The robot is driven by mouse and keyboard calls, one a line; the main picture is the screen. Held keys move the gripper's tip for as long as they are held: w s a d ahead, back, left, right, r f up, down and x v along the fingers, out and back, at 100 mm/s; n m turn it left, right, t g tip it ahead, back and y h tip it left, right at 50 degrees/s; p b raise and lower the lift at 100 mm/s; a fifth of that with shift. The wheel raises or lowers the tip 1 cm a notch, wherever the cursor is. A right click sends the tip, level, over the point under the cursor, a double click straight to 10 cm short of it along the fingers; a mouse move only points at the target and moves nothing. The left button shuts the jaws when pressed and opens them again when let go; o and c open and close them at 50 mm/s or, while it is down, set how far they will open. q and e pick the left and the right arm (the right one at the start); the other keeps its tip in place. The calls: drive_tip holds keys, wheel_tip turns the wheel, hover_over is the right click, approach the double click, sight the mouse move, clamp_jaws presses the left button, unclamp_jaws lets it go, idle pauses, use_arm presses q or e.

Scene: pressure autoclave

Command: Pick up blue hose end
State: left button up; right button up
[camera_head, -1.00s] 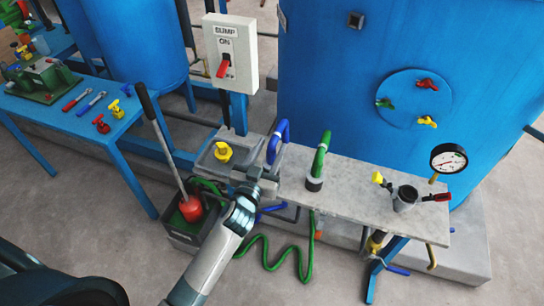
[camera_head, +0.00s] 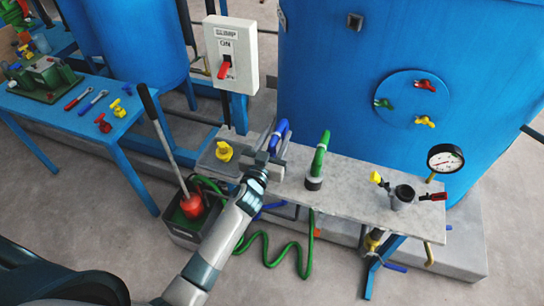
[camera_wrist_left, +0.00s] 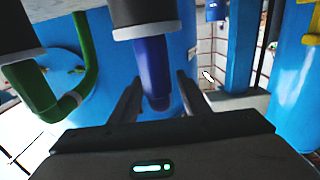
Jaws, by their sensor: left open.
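The blue hose end (camera_head: 280,128) stands up as a bent blue tube at the back left of the grey bench (camera_head: 350,185). My left gripper (camera_head: 275,146) is open at the hose and partly hides its lower part. In the left wrist view, the blue hose end (camera_wrist_left: 153,70) with its pale collar lies between the two dark fingers (camera_wrist_left: 158,95) of the left gripper. A gap shows on both sides, so the fingers are not closed on it. My right gripper is not in view.
A green hose (camera_head: 320,155) stands right of the blue one. A pump switch box (camera_head: 231,55) and a large blue tank (camera_head: 340,80) stand behind. A gauge (camera_head: 446,158) is at the right.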

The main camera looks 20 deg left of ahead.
use_arm(q)
clamp_jaws()
drive_tip(key=shift+r, duration=0.2)
idle(0.3)
drive_tip(key=shift+r, duration=0.3)
wheel_tip(320, 180, up, 3)
drive_tip(key=shift+r, duration=0.2)
drive_tip(key=s+d+r+b, duration=0.2)
drive_tip(key=s+d+r, duration=0.4)
drive_tip(key=s+d, duration=0.2)
drive_tip(key=shift+s+r, duration=0.25)
drive_tip(key=shift+r, duration=0.1)
